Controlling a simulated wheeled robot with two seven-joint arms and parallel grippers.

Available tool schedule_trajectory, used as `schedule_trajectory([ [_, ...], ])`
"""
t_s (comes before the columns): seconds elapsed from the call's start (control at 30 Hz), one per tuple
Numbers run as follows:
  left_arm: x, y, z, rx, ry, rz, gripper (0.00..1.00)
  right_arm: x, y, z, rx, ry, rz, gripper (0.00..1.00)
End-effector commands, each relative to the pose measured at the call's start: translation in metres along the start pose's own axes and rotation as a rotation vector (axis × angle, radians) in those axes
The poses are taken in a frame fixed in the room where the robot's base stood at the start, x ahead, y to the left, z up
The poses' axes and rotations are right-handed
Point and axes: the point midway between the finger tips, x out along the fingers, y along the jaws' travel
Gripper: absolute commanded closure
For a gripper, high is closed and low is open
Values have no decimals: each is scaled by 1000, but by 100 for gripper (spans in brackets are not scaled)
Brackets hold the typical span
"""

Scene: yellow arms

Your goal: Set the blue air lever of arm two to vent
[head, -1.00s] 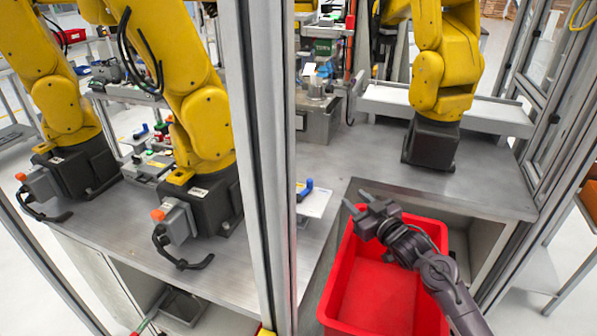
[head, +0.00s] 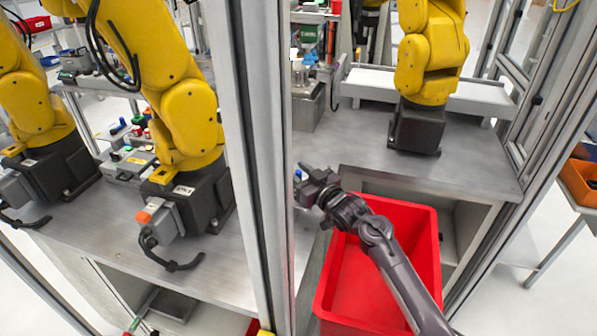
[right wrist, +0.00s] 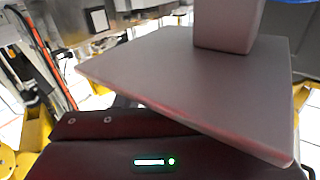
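A small blue lever end (head: 298,174) shows just right of the grey post, at the tips of my right gripper (head: 302,182). Most of the lever and its white plate is hidden behind the gripper and post. The right gripper points left, its two fingers look apart, and I cannot tell if they touch the lever. The yellow arm by the post (head: 187,115) stands on a black base. The right wrist view shows a flat grey plate (right wrist: 185,80) and block close up, but no lever. My left gripper is not in view.
A red bin (head: 400,280) stands under my right forearm. The grey post (head: 250,160) rises close to the gripper's left. Another yellow arm (head: 430,50) stands at the back right. The metal bench (head: 370,150) beyond the gripper is clear.

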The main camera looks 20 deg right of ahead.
Motion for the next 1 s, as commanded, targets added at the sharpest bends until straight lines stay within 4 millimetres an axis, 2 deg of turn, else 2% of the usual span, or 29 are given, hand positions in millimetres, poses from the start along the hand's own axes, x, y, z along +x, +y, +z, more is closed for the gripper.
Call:
schedule_trajectory([
  [0.13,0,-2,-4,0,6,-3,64,0,0,0,0,0,0,67],
  [0.4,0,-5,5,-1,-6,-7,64,0,0,0,0,0,0,100],
  [0.57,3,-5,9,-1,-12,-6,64,1,1,1,-3,0,-17,100],
  [0.83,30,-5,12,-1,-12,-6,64,12,-4,4,-6,2,-240,100],
  [1.0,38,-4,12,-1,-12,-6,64,15,-7,2,-2,2,-322,100],
])
